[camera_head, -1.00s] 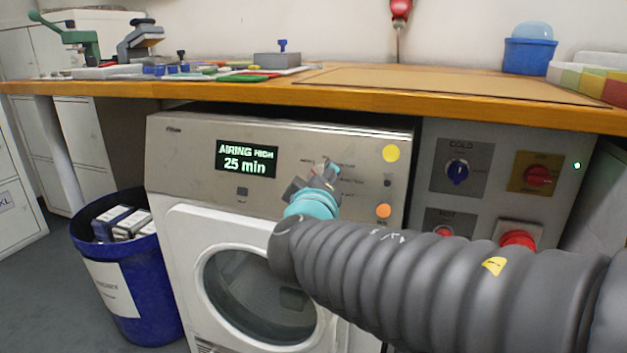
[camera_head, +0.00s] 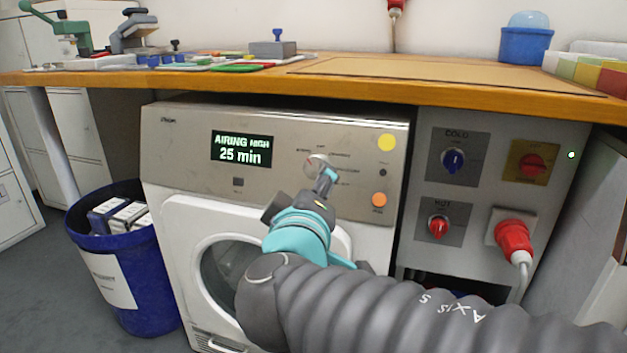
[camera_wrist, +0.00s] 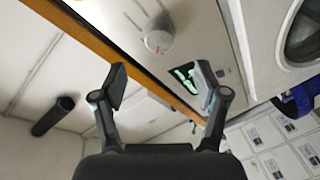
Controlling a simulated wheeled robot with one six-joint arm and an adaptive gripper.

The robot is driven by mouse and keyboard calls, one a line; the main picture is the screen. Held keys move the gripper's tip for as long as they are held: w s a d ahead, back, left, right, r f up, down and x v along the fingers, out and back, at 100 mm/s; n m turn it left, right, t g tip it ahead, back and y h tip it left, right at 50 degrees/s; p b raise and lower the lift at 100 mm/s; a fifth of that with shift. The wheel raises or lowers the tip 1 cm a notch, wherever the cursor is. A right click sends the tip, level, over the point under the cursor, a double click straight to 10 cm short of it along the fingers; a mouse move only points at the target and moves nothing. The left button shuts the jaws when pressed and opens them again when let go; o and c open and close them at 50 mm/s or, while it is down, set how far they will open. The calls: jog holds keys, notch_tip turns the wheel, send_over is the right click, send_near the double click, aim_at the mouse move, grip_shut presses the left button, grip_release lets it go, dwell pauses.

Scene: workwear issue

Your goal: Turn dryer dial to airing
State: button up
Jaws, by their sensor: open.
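The dryer (camera_head: 180,185) stands under the bench, and its display (camera_head: 241,149) reads "AIRING HIGH 25 min". The dryer dial (camera_head: 317,163) is a round pale knob on the panel, right of the display, partly behind my gripper. In the wrist view the dial (camera_wrist: 159,36) shows a red pointer mark and lies beyond the fingertips, clear of both fingers. My gripper (camera_head: 327,180) is just in front of and below the dial. In the wrist view my gripper (camera_wrist: 160,85) is open with nothing between its fingers.
A yellow button (camera_head: 387,142) and an orange button (camera_head: 379,199) sit right of the dial. The wooden bench edge (camera_head: 300,92) runs above the dryer. COLD (camera_head: 453,160) and HOT (camera_head: 438,227) knobs are on the grey panel at right. A blue bin (camera_head: 120,260) stands at left.

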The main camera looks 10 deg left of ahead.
jog(key=shift+s+d+r, duration=0.1)
jog(key=shift+s+d, duration=0.1)
jog(key=shift+s, duration=1)
